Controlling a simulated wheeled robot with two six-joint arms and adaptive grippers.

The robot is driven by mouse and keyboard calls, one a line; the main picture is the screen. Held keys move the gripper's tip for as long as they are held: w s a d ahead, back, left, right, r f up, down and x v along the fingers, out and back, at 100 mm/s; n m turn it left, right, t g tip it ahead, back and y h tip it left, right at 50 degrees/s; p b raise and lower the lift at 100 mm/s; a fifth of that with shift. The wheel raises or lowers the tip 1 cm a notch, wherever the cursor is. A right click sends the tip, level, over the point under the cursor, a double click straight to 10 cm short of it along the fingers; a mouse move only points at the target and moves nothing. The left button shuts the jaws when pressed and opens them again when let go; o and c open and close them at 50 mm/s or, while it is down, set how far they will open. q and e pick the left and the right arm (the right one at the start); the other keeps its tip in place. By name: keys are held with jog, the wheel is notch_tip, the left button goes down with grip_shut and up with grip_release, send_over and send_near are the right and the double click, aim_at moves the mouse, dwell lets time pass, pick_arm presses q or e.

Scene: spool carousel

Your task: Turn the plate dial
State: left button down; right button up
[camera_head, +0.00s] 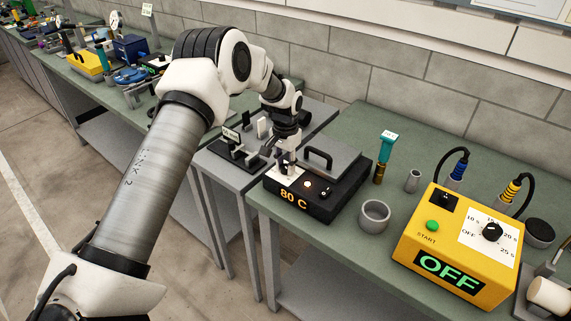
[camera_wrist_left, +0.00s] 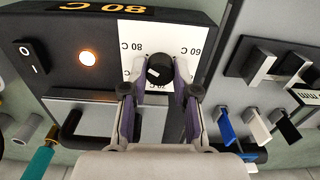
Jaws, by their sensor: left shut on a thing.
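The hot plate is a black box (camera_head: 318,206) with a grey lid-like top and a handle. Its display (camera_head: 293,197) reads 80 C in orange. The plate dial is a black round knob (camera_wrist_left: 160,67) with a pale mark, on a white label (camera_wrist_left: 131,43) with temperatures, including 60 C and 80 C. My left gripper (camera_wrist_left: 161,80) is shut on the knob, its purple-padded fingers on either side. In the head view the left gripper (camera_head: 286,164) comes down over the dial and hides most of it. My right gripper is not in view.
An orange light (camera_wrist_left: 87,58) glows and a black rocker switch (camera_wrist_left: 31,57) sits beside it. A grey cup (camera_head: 374,217), a teal-topped tool (camera_head: 384,155) and a yellow timer box (camera_head: 455,245) reading OFF stand to the right. A stand with small upright pieces (camera_head: 237,151) is left.

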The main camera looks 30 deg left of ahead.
aim_at(285, 166)
pick_arm(q)
jog(key=shift+s+f, duration=0.15)
jog(key=shift+f, duration=0.05)
jog(key=c, duration=0.9)
grip_release()
jog(key=shift+r, duration=0.1)
jog(key=shift+r, duration=0.2)
notch_tip(285, 166, up, 12)
jog(key=shift+f, duration=0.25)
